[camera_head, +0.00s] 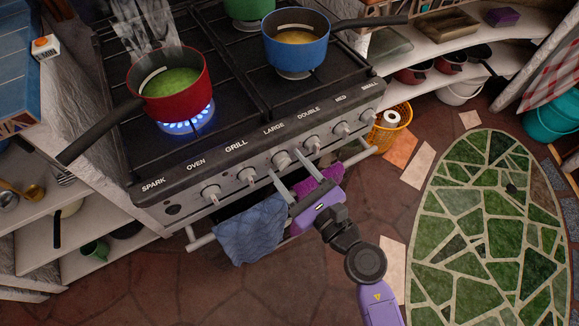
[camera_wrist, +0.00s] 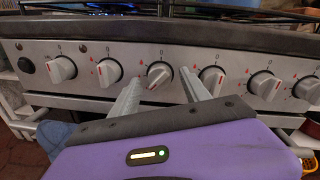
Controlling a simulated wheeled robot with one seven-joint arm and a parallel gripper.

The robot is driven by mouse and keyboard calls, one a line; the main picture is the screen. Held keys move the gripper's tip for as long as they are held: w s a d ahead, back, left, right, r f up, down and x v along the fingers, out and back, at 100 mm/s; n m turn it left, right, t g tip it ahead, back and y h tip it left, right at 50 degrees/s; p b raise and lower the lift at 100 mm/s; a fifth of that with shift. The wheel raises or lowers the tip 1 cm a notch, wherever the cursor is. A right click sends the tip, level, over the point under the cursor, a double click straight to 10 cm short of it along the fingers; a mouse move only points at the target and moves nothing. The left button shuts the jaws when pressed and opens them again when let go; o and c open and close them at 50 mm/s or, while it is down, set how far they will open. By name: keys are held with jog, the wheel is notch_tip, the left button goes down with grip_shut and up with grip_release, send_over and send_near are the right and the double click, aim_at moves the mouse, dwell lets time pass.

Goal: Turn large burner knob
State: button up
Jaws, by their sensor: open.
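The large burner knob (camera_head: 282,160) is a pale knob under the "LARGE" label on the stove's front panel. In the wrist view the large burner knob (camera_wrist: 160,75) is at the centre, its grip slanted, with a red mark. My gripper (camera_head: 284,164) is open, its two grey fingers pointing at the panel. In the wrist view my gripper (camera_wrist: 160,80) has one finger on each side of this knob. I cannot tell whether either finger touches it.
Similar knobs (camera_head: 247,176) flank it closely. The oven rail below holds a blue towel (camera_head: 251,229) and a purple cloth (camera_head: 333,173). The floor in front is clear.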

grip_shut()
